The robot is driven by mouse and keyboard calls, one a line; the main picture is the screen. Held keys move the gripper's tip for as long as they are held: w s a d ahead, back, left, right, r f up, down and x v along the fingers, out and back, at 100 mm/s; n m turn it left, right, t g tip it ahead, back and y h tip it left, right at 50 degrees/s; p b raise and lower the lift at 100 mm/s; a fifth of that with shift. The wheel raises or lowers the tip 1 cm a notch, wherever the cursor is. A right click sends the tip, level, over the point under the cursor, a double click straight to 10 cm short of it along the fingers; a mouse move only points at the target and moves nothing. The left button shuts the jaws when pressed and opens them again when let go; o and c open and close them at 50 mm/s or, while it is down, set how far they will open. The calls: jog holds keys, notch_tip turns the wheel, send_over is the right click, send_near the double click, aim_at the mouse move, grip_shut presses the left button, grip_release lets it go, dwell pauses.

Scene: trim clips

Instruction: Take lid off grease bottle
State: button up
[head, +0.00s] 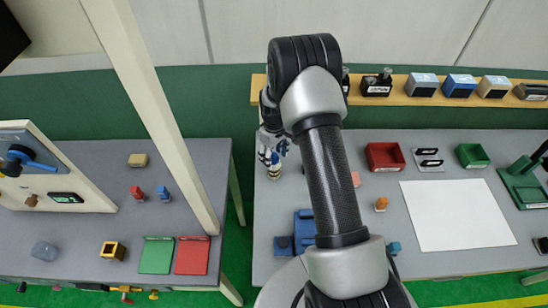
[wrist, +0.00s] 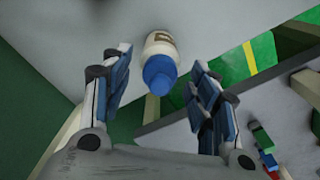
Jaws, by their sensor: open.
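The grease bottle (wrist: 159,45) is white with a dark label patch and a blue lid (wrist: 160,75). In the wrist view it is at top centre on the grey table, with the lid toward me and in place. My gripper (wrist: 155,75) is open, one finger on each side of the lid, with gaps on both sides. I cannot tell whether the fingertips reach level with the lid. In the head view my gripper (head: 270,155) is at the left edge of the right table, and the bottle (head: 274,172) shows small just below the fingers, partly hidden.
The right table holds a red bin (head: 384,156), a green bin (head: 472,155), a white sheet (head: 456,215) and a blue object (head: 305,228). A shelf (head: 345,88) with several boxes runs behind. The left table (head: 80,230) stands across a green-floored gap, with a pale post (head: 165,115) nearby.

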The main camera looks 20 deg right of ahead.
jog(key=shift+c, duration=0.6)
jog(key=c, duration=0.7)
jog(key=shift+r, duration=0.1)
